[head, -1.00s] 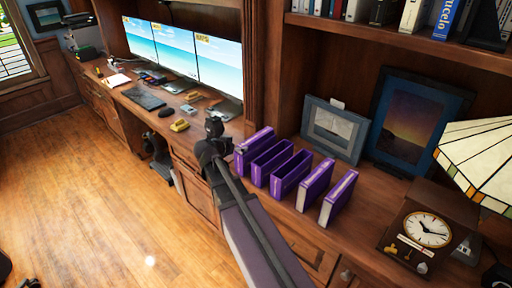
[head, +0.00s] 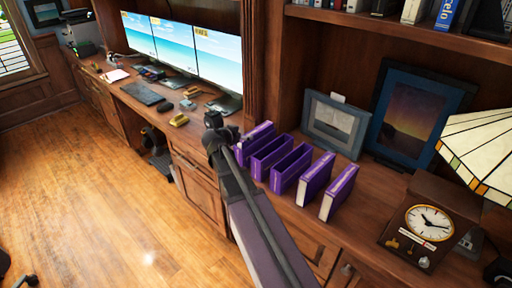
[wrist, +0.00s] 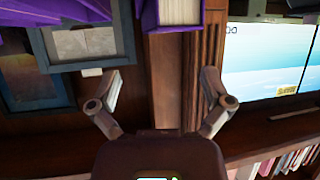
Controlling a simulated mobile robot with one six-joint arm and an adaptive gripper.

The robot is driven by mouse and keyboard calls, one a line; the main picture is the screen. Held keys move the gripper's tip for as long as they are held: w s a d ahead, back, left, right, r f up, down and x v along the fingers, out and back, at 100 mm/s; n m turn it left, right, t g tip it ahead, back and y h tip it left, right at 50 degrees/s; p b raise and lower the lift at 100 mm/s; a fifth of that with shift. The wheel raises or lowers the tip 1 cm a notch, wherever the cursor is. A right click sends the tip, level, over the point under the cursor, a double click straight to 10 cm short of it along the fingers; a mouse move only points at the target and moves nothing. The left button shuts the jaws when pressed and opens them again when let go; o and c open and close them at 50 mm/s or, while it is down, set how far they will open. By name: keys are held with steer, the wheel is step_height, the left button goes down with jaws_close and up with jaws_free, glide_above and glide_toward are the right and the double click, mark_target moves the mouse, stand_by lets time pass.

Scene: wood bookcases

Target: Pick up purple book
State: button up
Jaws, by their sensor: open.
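Several purple books stand upright in a row on the wooden counter in the head view. The leftmost purple book (head: 258,137) is partly hidden by my arm, and the rightmost purple book (head: 340,192) shows its spine. My gripper (head: 213,121) is just left of the leftmost book, with nothing visible in it. In the wrist view my gripper (wrist: 163,78) has its two fingers spread apart and empty. A purple book with pale pages (wrist: 180,14) shows at the top of that view, beyond the fingertips. Which book it is, I cannot tell.
Framed pictures (head: 334,124) lean behind the books. A wooden clock (head: 428,222) and a stained-glass lamp (head: 482,150) stand to their right. The floor (head: 90,200) is mostly clear.

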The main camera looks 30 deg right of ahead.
mark_target(254, 132)
steer(key=shift+b+x, duration=0.6)
steer(key=shift+x, duration=1.35)
steer(key=shift+b+x, duration=1.05)
steer(key=shift+x, duration=1.55)
steer(key=shift+r, duration=0.15)
jaws_close()
